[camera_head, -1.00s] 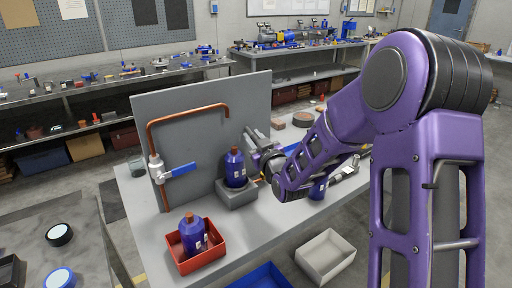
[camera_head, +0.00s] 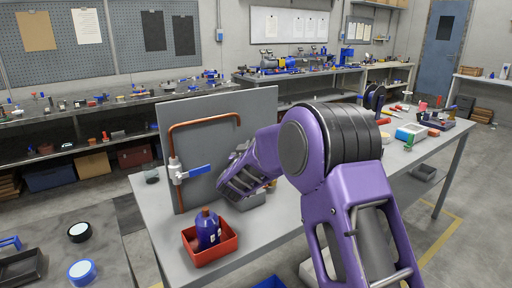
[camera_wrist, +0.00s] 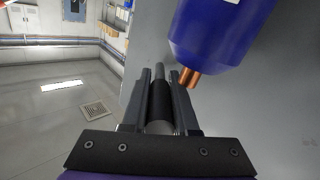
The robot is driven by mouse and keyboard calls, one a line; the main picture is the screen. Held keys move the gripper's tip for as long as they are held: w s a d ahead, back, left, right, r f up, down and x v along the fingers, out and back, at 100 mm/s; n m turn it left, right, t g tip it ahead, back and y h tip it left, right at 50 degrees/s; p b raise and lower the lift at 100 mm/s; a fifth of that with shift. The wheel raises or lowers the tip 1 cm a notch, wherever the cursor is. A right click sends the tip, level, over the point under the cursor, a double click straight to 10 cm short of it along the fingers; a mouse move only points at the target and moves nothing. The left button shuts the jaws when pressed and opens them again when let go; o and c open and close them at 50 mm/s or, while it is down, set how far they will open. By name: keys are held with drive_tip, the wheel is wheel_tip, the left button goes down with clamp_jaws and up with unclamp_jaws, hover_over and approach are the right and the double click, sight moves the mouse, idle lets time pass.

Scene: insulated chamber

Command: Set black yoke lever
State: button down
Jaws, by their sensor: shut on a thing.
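In the wrist view, my gripper (camera_wrist: 160,74) has its two dark fingers on either side of a black cylindrical grip (camera_wrist: 159,101), which looks like the black lever. A short grey rod (camera_wrist: 160,127) shows at its near end. The yoke and the rest of the lever's mount cannot be made out. In the head view, my purple arm reaches to the front of the grey upright panel (camera_head: 225,112) and hides my gripper and the lever.
A blue bottle (camera_wrist: 222,30) with a copper-coloured tip is close beside the fingers. A copper pipe with a blue-handled valve (camera_head: 192,172) is on the panel. A red tray (camera_head: 212,255) holding another blue bottle (camera_head: 207,230) stands at the table's front.

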drive_tip(key=shift+w+a+r+m+g+h+p, duration=0.15)
drive_tip(key=shift+m+h+p, duration=0.1)
drive_tip(key=shift+h, duration=0.2)
drive_tip(key=shift+s+a+f+m+g+h+p, duration=0.1)
drive_tip(key=shift+a+m+h+p, duration=0.1)
drive_tip(key=shift+m+h+p, duration=0.15)
drive_tip(key=shift+w+a+r+m+g+h+p, duration=0.1)
drive_tip(key=shift+a+m+h+p, duration=0.1)
drive_tip(key=shift+h, duration=0.3)
drive_tip(key=c, duration=0.7)
unclamp_jaws()
drive_tip(key=shift+d, duration=0.15)
